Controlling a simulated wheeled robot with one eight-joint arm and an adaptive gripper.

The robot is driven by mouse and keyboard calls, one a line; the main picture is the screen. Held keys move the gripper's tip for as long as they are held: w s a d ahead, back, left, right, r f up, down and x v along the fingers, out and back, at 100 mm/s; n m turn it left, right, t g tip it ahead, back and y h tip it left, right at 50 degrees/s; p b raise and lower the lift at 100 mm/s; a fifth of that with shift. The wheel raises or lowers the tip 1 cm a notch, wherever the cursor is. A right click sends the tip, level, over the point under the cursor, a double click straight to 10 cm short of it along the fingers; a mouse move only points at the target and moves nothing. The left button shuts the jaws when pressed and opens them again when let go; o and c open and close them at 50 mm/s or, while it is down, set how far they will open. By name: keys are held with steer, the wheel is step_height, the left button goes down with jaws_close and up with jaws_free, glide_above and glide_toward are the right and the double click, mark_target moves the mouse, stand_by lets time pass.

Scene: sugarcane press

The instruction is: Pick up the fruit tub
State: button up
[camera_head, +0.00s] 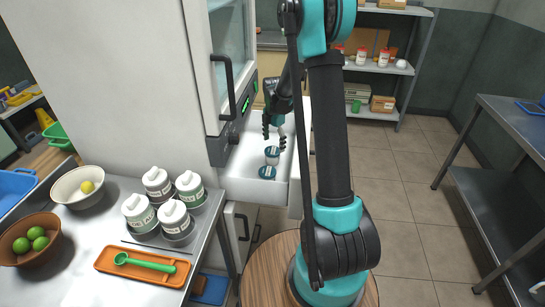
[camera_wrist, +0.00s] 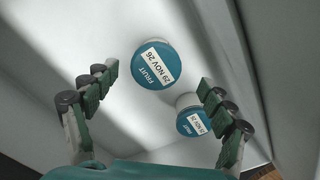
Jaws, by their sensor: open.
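In the wrist view, a tub with a teal lid (camera_wrist: 154,64) has a white label reading FRUIT, 29 NOV 26. A second white tub with a teal lid (camera_wrist: 196,122) is close to the right finger; its label is too small to read surely. The head view shows two teal-lidded tubs there, a farther one (camera_head: 272,152) and a nearer one (camera_head: 267,172); I cannot tell which is the fruit one. My gripper (camera_wrist: 158,88) is open and empty, pointing down above them, with the fruit lid between its fingers in the picture.
A steel counter (camera_head: 90,235) at left holds several white jars, bowls and an orange tray (camera_head: 143,266). A steel table (camera_head: 515,130) stands at right, with clear floor before it.

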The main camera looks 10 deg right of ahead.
mark_target(272, 150)
steer(key=shift+w+a+f, duration=0.1)
steer(key=shift+a+f, duration=0.05)
steer(key=shift+f, duration=1.7)
steer(key=shift+a+f, duration=0.1)
steer(key=shift+f, duration=1.75)
steer(key=shift+c, duration=0.4)
steer(key=c, duration=1.4)
